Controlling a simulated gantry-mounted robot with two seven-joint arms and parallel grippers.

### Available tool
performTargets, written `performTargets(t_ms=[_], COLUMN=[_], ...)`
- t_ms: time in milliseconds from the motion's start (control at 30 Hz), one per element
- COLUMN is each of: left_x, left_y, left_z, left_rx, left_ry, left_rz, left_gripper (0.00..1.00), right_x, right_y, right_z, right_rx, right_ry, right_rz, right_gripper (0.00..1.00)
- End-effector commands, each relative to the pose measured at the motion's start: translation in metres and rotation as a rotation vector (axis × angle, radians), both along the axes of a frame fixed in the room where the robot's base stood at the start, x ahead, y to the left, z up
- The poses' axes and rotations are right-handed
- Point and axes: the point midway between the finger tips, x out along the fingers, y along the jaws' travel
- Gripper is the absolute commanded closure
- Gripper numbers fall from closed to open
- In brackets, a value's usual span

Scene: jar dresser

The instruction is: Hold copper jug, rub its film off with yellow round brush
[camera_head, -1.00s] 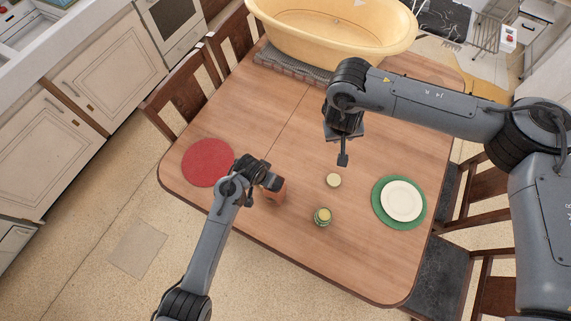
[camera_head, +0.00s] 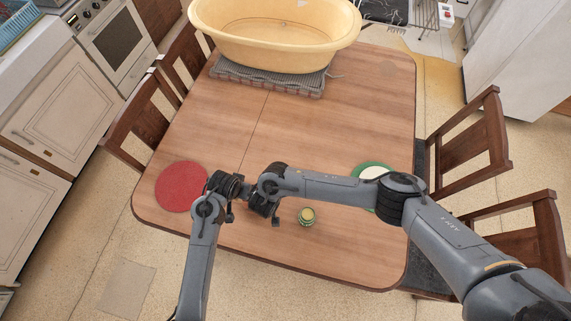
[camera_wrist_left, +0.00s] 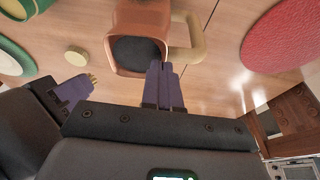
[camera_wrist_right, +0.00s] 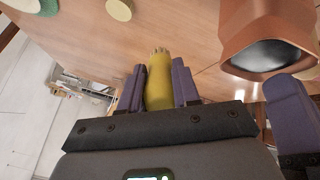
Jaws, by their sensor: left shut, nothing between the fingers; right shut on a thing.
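The copper jug (camera_wrist_left: 138,17), with a dark opening and a pale handle (camera_wrist_left: 190,40), shows in the left wrist view. It also shows at the upper right of the right wrist view (camera_wrist_right: 258,25). My left gripper (camera_wrist_left: 165,75) is shut, its fingertips at the jug's rim with nothing seen between them. My right gripper (camera_wrist_right: 158,85) is shut around the yellow brush (camera_wrist_right: 158,80), bristle end pointing out. The brush tip is beside the jug, apart from it. In the head view the arms hide the jug and brush.
A red round mat (camera_head: 181,187) lies left, a green mat (camera_head: 366,167) with a pale plate right. A yellow tub (camera_head: 275,45) stands at the back. The table's middle is clear.

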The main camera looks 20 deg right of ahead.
Motion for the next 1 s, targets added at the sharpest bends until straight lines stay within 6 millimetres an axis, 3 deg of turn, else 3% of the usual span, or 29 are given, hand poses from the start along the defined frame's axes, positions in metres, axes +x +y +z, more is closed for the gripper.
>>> performTargets(t_ms=[267,500,733,1000], left_x=[-0.003,-0.003,-0.003,-0.003], left_y=[0.002,0.002,0.002,0.002], left_z=[-0.005,-0.005,-0.005,-0.006], left_rx=[0.005,0.004,0.006,0.006], left_ry=[0.01,0.01,0.011,0.011], left_rz=[0.001,0.0,0.001,0.001], left_gripper=[1.0,1.0,1.0,1.0], right_x=[-0.064,-0.103,-0.112,-0.111], right_y=[0.041,0.108,0.149,0.162], right_z=[-0.051,-0.084,-0.091,-0.092], right_rx=[-0.051,-0.109,-0.133,-0.141], right_ry=[-0.083,-0.212,-0.281,-0.306], right_rz=[-0.048,-0.01,0.045,0.066], right_gripper=[0.99,0.99,0.99,0.99])
